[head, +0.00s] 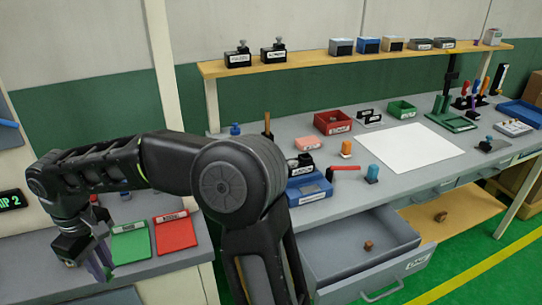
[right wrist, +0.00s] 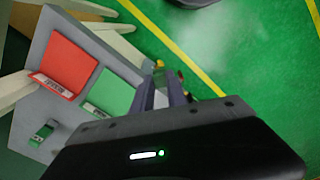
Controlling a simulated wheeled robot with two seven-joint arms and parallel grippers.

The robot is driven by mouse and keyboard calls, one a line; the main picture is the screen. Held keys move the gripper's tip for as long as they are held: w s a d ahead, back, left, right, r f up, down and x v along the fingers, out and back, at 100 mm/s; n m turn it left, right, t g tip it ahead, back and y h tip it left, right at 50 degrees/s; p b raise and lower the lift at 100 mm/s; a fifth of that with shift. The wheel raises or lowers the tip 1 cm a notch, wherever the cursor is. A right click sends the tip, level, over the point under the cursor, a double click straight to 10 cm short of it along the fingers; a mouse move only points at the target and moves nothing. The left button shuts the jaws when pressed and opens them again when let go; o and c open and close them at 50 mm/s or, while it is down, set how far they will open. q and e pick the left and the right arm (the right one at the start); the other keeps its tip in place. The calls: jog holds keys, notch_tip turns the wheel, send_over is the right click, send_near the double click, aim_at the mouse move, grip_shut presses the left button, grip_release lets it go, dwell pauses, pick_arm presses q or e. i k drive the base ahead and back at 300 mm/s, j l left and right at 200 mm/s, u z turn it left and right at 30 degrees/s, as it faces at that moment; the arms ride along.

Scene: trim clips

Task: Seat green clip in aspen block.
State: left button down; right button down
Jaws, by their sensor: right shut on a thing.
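My right gripper (head: 101,264) hangs at the left, low over the grey side table, pointing down. In the right wrist view its two purple-grey fingers (right wrist: 162,92) are close together. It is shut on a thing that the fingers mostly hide. A green strip shows between them, but I cannot tell whether it is the green clip or the background. I cannot read which block is the aspen block. My left gripper is out of view.
A green pad (head: 130,243) and a red pad (head: 175,232) lie beside the gripper. The main bench holds a white sheet (head: 408,148), a red bin (head: 332,123) and several small parts. An open drawer (head: 345,290) juts out below the bench, with a small brown piece inside.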

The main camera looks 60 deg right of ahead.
aim_at(305, 160)
jog(key=k+l, duration=0.2)
jog(key=l, duration=0.2)
jog(key=k+l, duration=0.2)
jog(key=l, duration=0.2)
jog(key=k+l, duration=0.2)
jog(key=l, duration=0.2)
jog(key=k+l, duration=0.15)
jog(key=l, duration=0.25)
jog(key=k+l, duration=0.2)
jog(key=l, duration=0.2)
